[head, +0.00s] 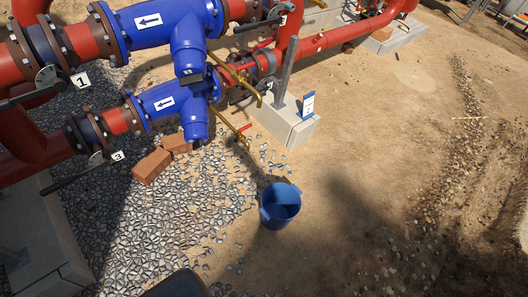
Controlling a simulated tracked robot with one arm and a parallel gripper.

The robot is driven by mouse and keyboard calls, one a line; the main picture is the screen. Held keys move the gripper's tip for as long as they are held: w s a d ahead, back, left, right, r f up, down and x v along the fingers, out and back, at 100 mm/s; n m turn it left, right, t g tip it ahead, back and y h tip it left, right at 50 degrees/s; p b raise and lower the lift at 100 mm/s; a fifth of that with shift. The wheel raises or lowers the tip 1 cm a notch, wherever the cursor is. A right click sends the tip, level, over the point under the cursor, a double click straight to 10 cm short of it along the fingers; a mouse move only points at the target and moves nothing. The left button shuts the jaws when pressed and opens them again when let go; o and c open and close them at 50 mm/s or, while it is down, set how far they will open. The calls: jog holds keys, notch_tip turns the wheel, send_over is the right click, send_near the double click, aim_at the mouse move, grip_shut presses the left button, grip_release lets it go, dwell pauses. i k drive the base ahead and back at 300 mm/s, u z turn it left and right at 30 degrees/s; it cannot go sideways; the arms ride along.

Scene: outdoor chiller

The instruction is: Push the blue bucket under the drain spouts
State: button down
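The blue bucket (281,207) stands upright on the ground near the middle of the head view, at the edge of the gravel. Its inside looks dark, and I cannot tell what it holds. Two thin brass drain spouts, an upper one (238,80) and a lower one (231,125), slant down to the right from the blue pipe fittings. The bucket is apart from both spout ends, nearer the camera and to the right of the lower one. No fingers of my gripper can be made out.
Bricks (152,165) lie on the gravel (160,225) left of the bucket. A concrete block (288,125) with a post and a small sign (307,105) stands beyond it. Red and blue pipes (170,20) fill the upper left. Sandy ground (385,150) right of the bucket is open.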

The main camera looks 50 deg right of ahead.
aim_at(280, 202)
jog(key=u, duration=0.7)
jog(key=i, duration=2.1)
jog(key=z, duration=3.65)
jog(key=i, duration=1)
jog(key=z, duration=0.05)
